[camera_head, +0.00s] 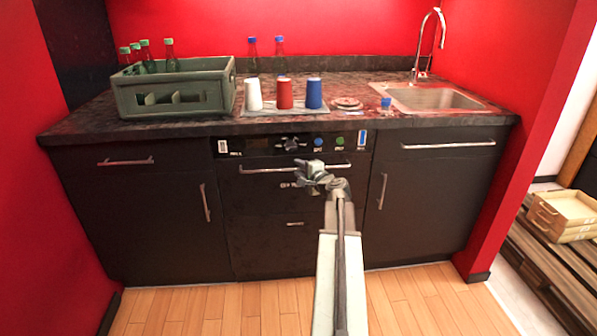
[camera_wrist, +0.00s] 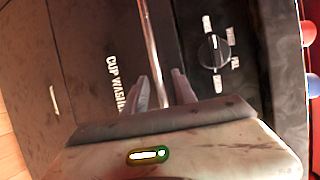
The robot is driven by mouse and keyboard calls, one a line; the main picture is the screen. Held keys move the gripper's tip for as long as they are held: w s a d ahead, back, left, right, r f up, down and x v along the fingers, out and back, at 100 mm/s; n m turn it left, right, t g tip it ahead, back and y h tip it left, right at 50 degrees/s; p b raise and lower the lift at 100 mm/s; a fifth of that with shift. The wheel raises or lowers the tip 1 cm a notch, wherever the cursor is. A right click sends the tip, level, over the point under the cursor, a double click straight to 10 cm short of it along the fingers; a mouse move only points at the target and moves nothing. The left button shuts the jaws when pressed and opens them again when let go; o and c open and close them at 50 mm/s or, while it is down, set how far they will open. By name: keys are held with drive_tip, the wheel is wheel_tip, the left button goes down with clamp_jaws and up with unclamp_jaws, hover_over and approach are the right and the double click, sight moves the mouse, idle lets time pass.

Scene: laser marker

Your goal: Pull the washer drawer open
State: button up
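The washer drawer (camera_head: 262,201) is the dark front in the middle of the counter, under a control strip. It looks closed, flush with its neighbours. Its silver bar handle (camera_head: 262,170) runs across its top. The wrist view shows the lettering "CUP WASH…" on the drawer front (camera_wrist: 95,45), and the handle (camera_wrist: 150,30) as a bright bar. My gripper (camera_head: 308,172) is at the right half of the handle. In the wrist view my gripper (camera_wrist: 163,88) is open, with one finger on each side of the bar and visible gaps. Contact cannot be told.
The control strip with a dark knob (camera_wrist: 213,50) lies just above the handle. The wooden floor (camera_head: 200,305) before the drawer is clear.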

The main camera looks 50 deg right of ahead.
clamp_jaws()
idle(1.2)
